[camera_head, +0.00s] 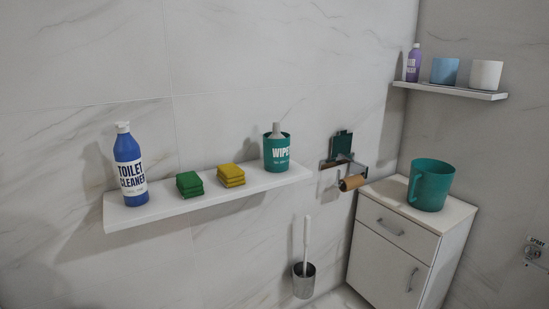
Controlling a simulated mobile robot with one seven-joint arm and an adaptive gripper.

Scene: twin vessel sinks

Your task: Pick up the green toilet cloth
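The green toilet cloth (189,184) is a small folded stack lying on the white wall shelf (168,211). It sits between the blue toilet cleaner bottle (130,172) on its left and a folded yellow cloth (231,175) on its right, with small gaps to both. The top and front of the green cloth show clearly and nothing covers it. My gripper does not show in the head camera view.
A teal wipes tub (277,153) stands at the shelf's right end. Right of it are a paper roll holder (353,182), a toilet brush (304,276) and a cabinet (392,250) bearing a teal bucket (430,187). A corner shelf (450,91) holds several containers.

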